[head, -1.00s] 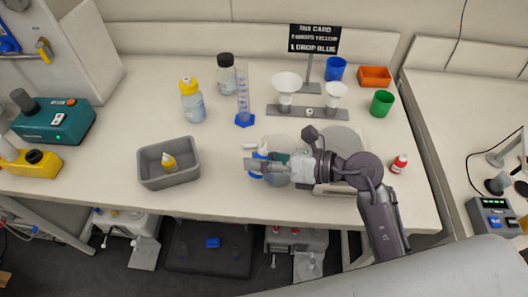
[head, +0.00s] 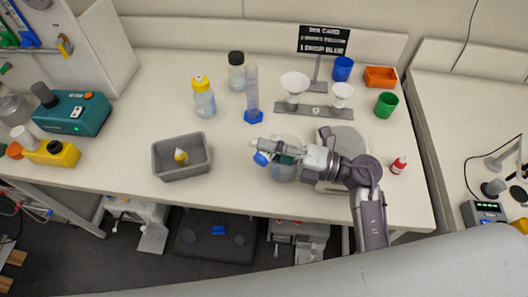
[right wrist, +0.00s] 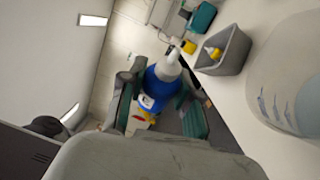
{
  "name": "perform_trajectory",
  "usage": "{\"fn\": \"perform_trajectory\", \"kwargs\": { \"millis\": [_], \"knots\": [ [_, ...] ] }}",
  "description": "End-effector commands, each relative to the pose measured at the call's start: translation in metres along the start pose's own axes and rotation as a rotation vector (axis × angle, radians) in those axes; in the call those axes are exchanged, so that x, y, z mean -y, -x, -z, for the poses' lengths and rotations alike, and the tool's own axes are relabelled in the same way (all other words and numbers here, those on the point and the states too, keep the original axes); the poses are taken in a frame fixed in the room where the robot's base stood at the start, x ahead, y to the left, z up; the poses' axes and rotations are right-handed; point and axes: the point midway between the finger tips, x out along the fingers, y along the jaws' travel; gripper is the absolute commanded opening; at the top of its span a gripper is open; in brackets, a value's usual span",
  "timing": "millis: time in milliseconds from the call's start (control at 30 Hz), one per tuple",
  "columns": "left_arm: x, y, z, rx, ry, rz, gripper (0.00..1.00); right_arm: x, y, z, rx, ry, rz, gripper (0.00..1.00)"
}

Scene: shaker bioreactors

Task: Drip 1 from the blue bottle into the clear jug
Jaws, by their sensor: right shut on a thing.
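My right gripper (head: 264,151) is shut on the blue bottle (head: 262,159), holding it above the front part of the bench. In the right wrist view the blue bottle (right wrist: 158,88) sits between the two fingers, its pale nozzle pointing away from the palm. The clear jug (head: 282,174) stands on the bench, partly hidden under my right gripper and wrist. In the right wrist view the clear jug (right wrist: 290,85), with marks on its wall, is close by on the right, apart from the bottle. No drop is visible. My left gripper is not in view.
A grey tray (head: 158,164) holds a small yellow-capped bottle (head: 181,156). A measuring cylinder (head: 252,92), a balance with white pans (head: 318,112) and a card sign (head: 323,40) stand behind. A red bottle (head: 398,166) is right of my arm.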

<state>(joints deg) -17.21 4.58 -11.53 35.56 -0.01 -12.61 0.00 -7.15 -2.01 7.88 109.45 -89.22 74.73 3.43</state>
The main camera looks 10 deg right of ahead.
Motion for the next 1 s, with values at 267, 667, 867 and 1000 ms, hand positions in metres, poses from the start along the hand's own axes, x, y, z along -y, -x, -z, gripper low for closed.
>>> {"fn": "perform_trajectory", "kwargs": {
  "millis": [267, 667, 867, 1000],
  "knots": [
    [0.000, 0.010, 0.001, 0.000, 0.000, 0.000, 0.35, -0.006, 0.007, -0.019, 0.018, -0.117, -0.047, 0.05],
    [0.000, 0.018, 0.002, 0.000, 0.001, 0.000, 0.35, -0.009, 0.011, -0.029, 0.035, -0.237, -0.097, 0.05],
    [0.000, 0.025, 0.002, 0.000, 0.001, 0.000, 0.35, -0.012, 0.012, -0.032, 0.042, -0.294, -0.116, 0.05],
    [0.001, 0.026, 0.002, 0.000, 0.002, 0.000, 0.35, -0.012, 0.012, -0.033, 0.046, -0.317, -0.126, 0.05]
  ]
}}
